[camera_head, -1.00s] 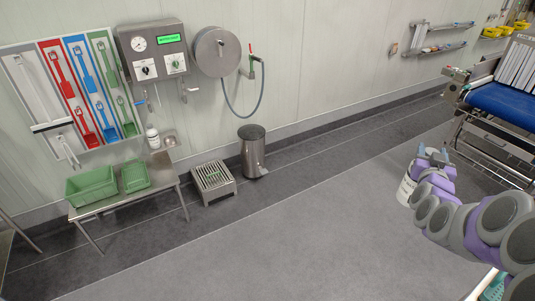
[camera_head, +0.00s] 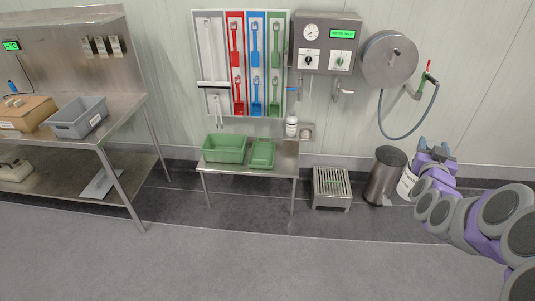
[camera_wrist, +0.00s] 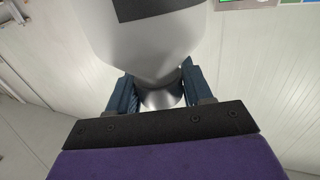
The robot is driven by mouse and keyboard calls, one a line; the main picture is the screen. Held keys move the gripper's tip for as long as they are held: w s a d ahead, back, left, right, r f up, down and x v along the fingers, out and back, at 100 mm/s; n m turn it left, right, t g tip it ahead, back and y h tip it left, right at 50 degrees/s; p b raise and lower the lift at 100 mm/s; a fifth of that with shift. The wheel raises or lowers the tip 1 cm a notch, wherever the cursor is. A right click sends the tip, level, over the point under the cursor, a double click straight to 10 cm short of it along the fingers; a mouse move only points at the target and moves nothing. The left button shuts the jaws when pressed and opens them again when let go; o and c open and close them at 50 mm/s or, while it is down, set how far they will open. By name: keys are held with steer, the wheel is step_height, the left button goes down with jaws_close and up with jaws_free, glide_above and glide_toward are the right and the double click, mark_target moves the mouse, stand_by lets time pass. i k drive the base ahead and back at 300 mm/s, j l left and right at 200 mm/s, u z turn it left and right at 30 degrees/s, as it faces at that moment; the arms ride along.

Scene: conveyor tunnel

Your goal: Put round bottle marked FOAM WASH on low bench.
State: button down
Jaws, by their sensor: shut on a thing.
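My gripper (camera_head: 436,151) is at the right of the head view, shut on a white round bottle (camera_head: 406,184). In the wrist view the bottle (camera_wrist: 150,45) fills the top centre, with a dark patch on its side, its narrow end between both fingers (camera_wrist: 157,93). I cannot read any marking on it. The low bench (camera_head: 286,164) is a small steel bench against the wall, left of my gripper.
A slatted steel stand (camera_head: 331,188) and a steel bin (camera_head: 384,176) stand between the bench and my gripper. A taller steel table (camera_head: 115,109) with a grey crate (camera_head: 77,117) is at the left. The floor in front is clear.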

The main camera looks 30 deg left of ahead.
mark_target(290, 166)
steer(key=i+l+u, duration=0.1)
steer(key=i+u, duration=0.15)
steer(key=i, duration=0.15)
steer(key=i+l+u, duration=0.25)
steer(key=i, duration=0.15)
steer(key=i+l+u, duration=0.25)
steer(key=i+l, duration=0.4)
steer(key=i, duration=0.15)
steer(key=i+l+u, duration=0.1)
steer(key=i+l, duration=0.3)
steer(key=i, duration=0.2)
